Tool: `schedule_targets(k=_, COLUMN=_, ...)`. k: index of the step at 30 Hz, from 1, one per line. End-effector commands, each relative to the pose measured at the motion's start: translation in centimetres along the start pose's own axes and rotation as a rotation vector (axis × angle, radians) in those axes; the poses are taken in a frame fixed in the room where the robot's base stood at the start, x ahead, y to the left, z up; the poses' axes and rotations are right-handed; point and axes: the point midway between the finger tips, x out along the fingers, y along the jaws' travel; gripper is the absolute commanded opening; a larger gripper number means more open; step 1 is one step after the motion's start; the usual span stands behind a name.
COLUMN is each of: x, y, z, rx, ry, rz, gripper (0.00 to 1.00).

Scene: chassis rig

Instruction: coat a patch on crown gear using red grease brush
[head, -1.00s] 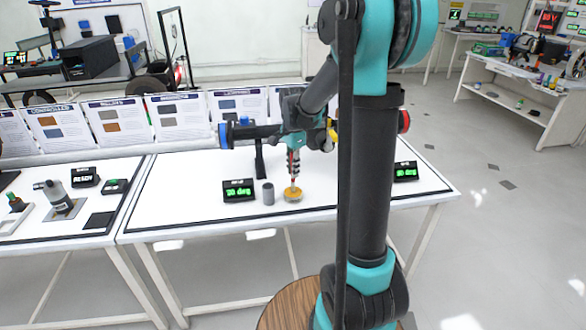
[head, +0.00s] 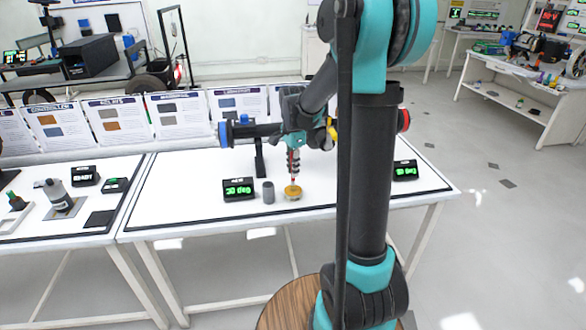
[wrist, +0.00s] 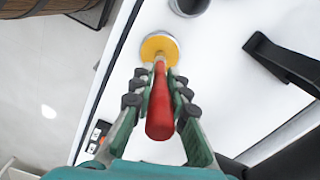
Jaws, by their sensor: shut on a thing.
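My gripper (wrist: 158,95) is shut on the red handle of the grease brush (wrist: 160,112). The handle points down and narrows to a tan tip over a round yellow disc with a silvery rim (wrist: 170,60). The disc (head: 293,192) stands on the white table in the head view. The tip overlaps the disc in the wrist view; I cannot tell whether they touch. I cannot tell whether this disc is the crown gear or a grease dish. Behind my gripper, a dark horizontal bar (head: 255,131) with a blue end is on a black stand (head: 260,160).
A grey cup (head: 268,192) stands just left of the disc, with a green-lit display (head: 239,189) beyond it. Another display (head: 405,171) is at the right. The front-left tabletop (head: 170,195) is clear.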

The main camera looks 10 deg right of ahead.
Motion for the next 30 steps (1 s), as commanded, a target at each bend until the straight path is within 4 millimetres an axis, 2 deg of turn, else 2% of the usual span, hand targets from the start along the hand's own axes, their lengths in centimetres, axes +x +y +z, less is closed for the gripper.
schedule_targets(k=10, x=-0.3, y=0.0, z=0.0, rx=0.0, ry=0.0, rz=0.0, gripper=0.0)
schedule_targets(k=30, x=-5.1, y=0.0, z=0.0, rx=0.0, ry=0.0, rz=0.0, gripper=0.0)
